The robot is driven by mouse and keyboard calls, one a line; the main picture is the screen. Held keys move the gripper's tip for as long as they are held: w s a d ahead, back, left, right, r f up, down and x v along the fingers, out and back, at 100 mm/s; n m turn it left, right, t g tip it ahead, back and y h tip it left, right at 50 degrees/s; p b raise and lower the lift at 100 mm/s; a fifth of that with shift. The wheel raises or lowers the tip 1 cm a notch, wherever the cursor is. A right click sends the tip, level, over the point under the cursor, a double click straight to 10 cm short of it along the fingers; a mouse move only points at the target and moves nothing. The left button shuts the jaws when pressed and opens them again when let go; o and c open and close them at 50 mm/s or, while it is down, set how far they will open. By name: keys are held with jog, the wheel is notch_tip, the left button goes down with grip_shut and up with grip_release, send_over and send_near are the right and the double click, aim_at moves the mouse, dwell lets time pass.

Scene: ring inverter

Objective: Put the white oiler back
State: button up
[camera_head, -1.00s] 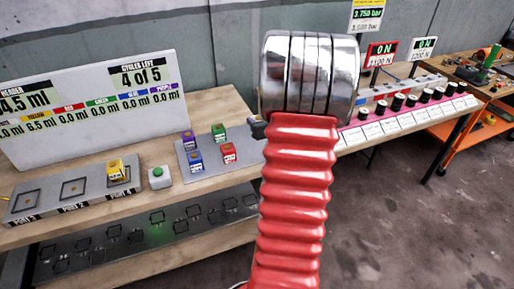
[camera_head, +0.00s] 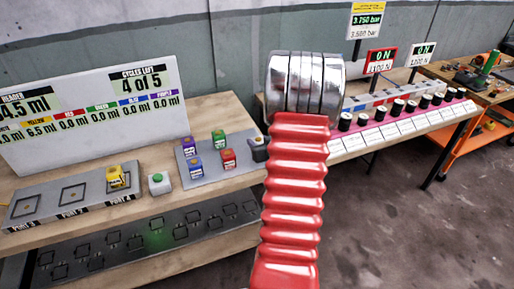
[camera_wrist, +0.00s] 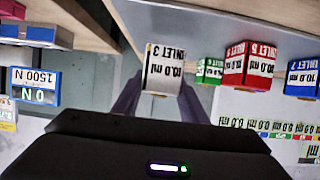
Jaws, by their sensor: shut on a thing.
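The white oiler (camera_wrist: 163,70) is in the wrist view, held between the two dark fingers of my gripper (camera_wrist: 160,88). Its label reads INLET 3 and 10.0 ml, upside down in this picture. My gripper is shut on it. In the head view my red arm hides the gripper and the white oiler. In that view a grey three-slot port rack (camera_head: 75,200) stands on the bench. A yellow oiler (camera_head: 116,177) sits in its right slot.
Purple (camera_head: 218,138), blue (camera_head: 195,167) and red (camera_head: 228,158) oilers and a green one stand on a grey plate. A green button box (camera_head: 159,183) is beside the rack. A lower shelf (camera_head: 150,240) has several empty square outlines. A readout board (camera_head: 90,95) stands behind.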

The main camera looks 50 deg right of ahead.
jog(key=shift+f, duration=1.1)
jog(key=o, duration=1.1)
jog(key=shift+f, duration=0.1)
jog(key=v, duration=1.2)
jog(key=shift+s, duration=0.1)
jog(key=shift+d, duration=0.1)
